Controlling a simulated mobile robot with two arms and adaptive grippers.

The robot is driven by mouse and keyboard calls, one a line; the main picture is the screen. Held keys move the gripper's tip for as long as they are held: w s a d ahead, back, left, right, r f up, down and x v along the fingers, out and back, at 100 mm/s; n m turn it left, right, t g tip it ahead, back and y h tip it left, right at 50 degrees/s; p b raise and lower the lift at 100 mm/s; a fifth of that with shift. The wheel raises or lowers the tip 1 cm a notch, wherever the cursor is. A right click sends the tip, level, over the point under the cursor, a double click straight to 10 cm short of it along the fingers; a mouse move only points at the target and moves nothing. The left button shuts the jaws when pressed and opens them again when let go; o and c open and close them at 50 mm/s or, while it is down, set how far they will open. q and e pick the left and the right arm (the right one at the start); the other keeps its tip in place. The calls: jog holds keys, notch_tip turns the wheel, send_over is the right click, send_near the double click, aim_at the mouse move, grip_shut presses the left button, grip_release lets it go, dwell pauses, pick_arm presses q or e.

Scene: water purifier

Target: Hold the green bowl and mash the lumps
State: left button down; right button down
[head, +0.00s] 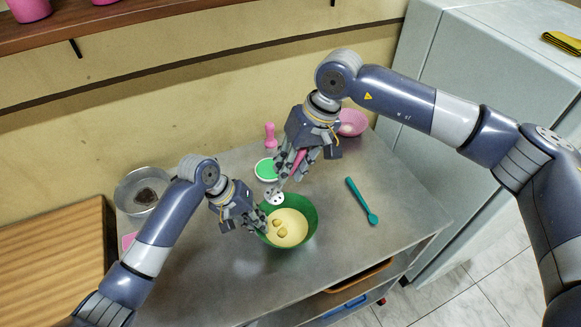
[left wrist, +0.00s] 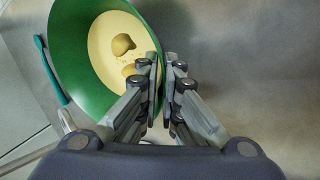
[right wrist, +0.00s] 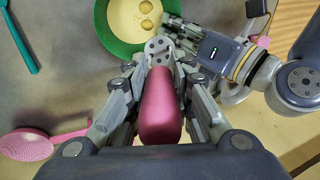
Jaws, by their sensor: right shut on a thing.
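The green bowl (head: 309,226) stands on the metal table with pale yellow mash (head: 293,218) in it. Rounded lumps (head: 281,232) lie in the mash and also show in the left wrist view (left wrist: 122,44). My left gripper (head: 258,222) has its fingers on either side of the bowl's left rim, closed on the wall (left wrist: 72,60). My right gripper (head: 292,172) is shut on the pink handle (right wrist: 160,108) of a masher. The masher's pale perforated disc (head: 277,198) points down, above the bowl's far rim and apart from the lumps.
A teal spoon (head: 361,201) lies right of the bowl. A pink strainer (head: 353,122), a pink upright item (head: 270,135) and a green-and-white dish (head: 265,170) stand behind. A metal pot (head: 133,182) is at the left, a pale fridge (head: 440,85) at the right.

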pick_arm(q)
jog(key=c, duration=1.7)
grip_release()
jog(key=v, duration=1.2)
